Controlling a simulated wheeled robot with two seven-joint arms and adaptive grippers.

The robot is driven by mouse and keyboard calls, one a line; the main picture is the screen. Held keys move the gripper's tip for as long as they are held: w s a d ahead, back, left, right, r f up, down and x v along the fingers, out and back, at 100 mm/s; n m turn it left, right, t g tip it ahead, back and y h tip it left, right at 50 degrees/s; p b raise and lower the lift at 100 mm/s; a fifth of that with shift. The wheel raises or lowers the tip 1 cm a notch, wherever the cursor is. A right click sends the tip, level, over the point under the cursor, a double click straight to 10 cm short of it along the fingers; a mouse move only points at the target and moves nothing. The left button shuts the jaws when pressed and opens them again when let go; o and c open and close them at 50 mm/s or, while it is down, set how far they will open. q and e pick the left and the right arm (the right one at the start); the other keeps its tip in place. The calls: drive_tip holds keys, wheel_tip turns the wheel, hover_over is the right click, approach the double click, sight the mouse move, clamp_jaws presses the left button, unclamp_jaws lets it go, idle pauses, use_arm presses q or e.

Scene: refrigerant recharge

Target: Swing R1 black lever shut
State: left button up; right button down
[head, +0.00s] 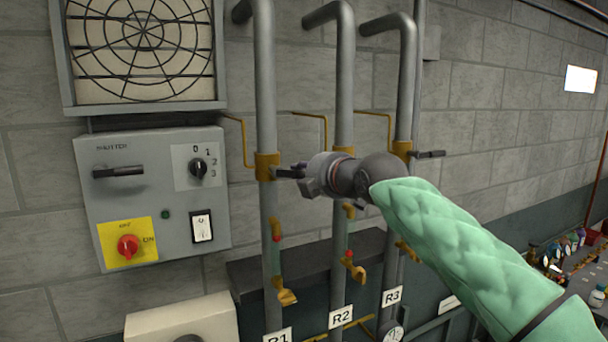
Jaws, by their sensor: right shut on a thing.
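The R1 pipe (266,100) is the leftmost of three grey vertical pipes, with its R1 label (278,337) at the bottom edge. It carries a brass valve body (266,166) with a black lever (286,173) pointing right, roughly level. My right gripper (303,174) comes in from the right on a green-sleeved arm and is shut on the lever's outer end. The gripper hides the lever's tip and part of the R2 pipe's valve. My left gripper is not in view.
The R2 pipe (344,90) and R3 pipe (407,80) stand to the right; a black lever (430,154) sticks out right at R3. A grey control box (105,212) is on the wall at left. Small brass taps (286,297) hang lower on the pipes.

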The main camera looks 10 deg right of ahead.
drive_tip(key=shift+r+n+h+p, duration=0.3)
drive_tip(key=shift+r+n+p, duration=0.2)
drive_tip(key=shift+n, duration=0.4)
drive_tip(key=c, duration=1)
unclamp_jaws()
drive_tip(key=shift+w, duration=0.1)
drive_tip(key=shift+r, duration=0.1)
drive_tip(key=v, duration=1.2)
drive_tip(key=shift+f, duration=0.2)
